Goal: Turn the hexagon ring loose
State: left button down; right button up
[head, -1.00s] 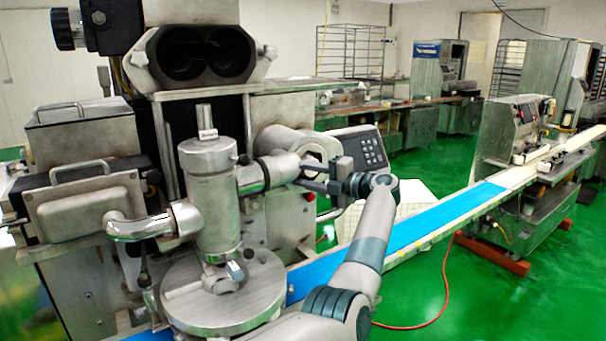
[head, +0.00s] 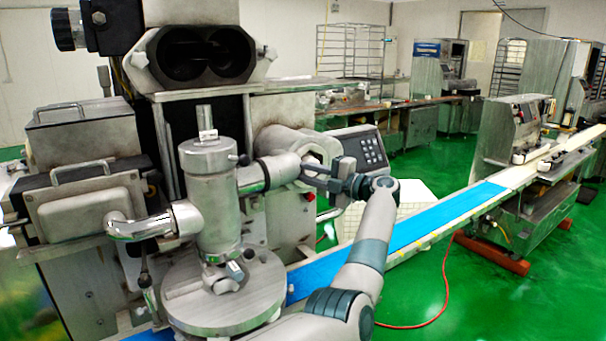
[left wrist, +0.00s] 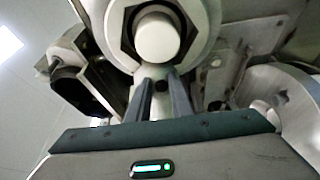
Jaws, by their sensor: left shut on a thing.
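The hexagon ring (head: 318,146) is a pale metal collar on the side of the large machine, at the outer end of the horizontal pipe. In the left wrist view the ring (left wrist: 205,22) shows a dark six-sided opening around a round white pipe end (left wrist: 158,38). My left gripper (head: 308,178) reaches the ring's lower side from the right. In the left wrist view its two fingers (left wrist: 159,98) point up and are shut on a light metal part just below the ring's opening, which seems to belong to the ring. The exact contact is partly hidden. My right gripper is not in view.
A keypad panel (head: 372,152) stands close behind my left gripper. The upright metal cylinder (head: 209,195) and round plate (head: 222,298) are to the left. A blue conveyor belt (head: 420,228) runs below, to the right. Green floor is open at the lower right.

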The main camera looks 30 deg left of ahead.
pick_arm(q)
jog(key=m, duration=0.1)
jog(key=r+m+y+p, duration=0.1)
jog(key=m, duration=0.1)
jog(key=w+r+m+t+y, duration=0.1)
jog(key=m, duration=0.1)
jog(key=shift+d+p, duration=0.2)
jog(key=shift+p, duration=0.1)
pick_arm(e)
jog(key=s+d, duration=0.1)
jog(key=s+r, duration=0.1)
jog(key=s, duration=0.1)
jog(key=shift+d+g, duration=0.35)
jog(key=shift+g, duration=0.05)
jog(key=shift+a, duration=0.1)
pick_arm(q)
jog(key=c, duration=1.7)
grip_release()
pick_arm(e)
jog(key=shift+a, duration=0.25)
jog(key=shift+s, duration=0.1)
